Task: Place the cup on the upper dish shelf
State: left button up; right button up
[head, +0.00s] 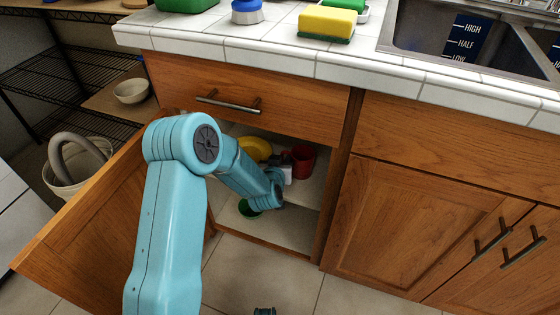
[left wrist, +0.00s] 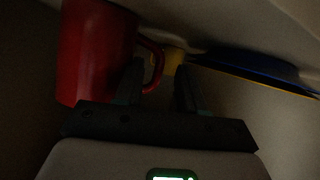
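The red cup (head: 302,160) stands inside the open lower cabinet, on the shelf surface. In the left wrist view the red cup (left wrist: 92,55) fills the upper left, with its handle (left wrist: 156,66) toward the fingers. My left gripper (left wrist: 164,88) is open, its two dark fingers apart. The left finger overlaps the handle in the picture; I cannot tell whether they touch. In the head view my left arm reaches into the cabinet, and the fingertips are hard to make out beside the cup.
A yellow dish (head: 256,148) is behind my arm in the cabinet, and a green item (head: 248,207) is lower down. The wrist view shows a blue dish (left wrist: 245,64). The open door (head: 95,215) is at left, the cabinet's divider (head: 337,185) at right, and the countertop (head: 260,55) above.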

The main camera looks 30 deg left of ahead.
pick_arm(q)
jog(key=shift+s+d+r, duration=0.1)
jog(key=shift+s+r, duration=0.05)
jog(key=shift+r, duration=0.1)
jog(key=p+v, duration=0.3)
jog(key=v, duration=0.8)
jog(key=s+d+f+m+g+h, duration=0.2)
jog(key=s+d+f+g+h, duration=0.4)
jog(key=d+f, duration=0.6)
jog(key=s+d+f+g+h, duration=0.1)
jog(key=s+d+f+g, duration=0.1)
jog(key=s, duration=0.5)
jog(key=s+d+f+m+g+h, duration=0.1)
jog(key=s+d+f+g+h, duration=0.1)
jog(key=s+d, duration=0.3)
jog(key=s+f+g, duration=0.1)
jog(key=s, duration=0.1)
jog(key=shift+s+d+f+g+h, duration=0.25)
jog(key=shift+d+f+g+h, duration=0.05)
jog(key=shift+d+f, duration=0.1)
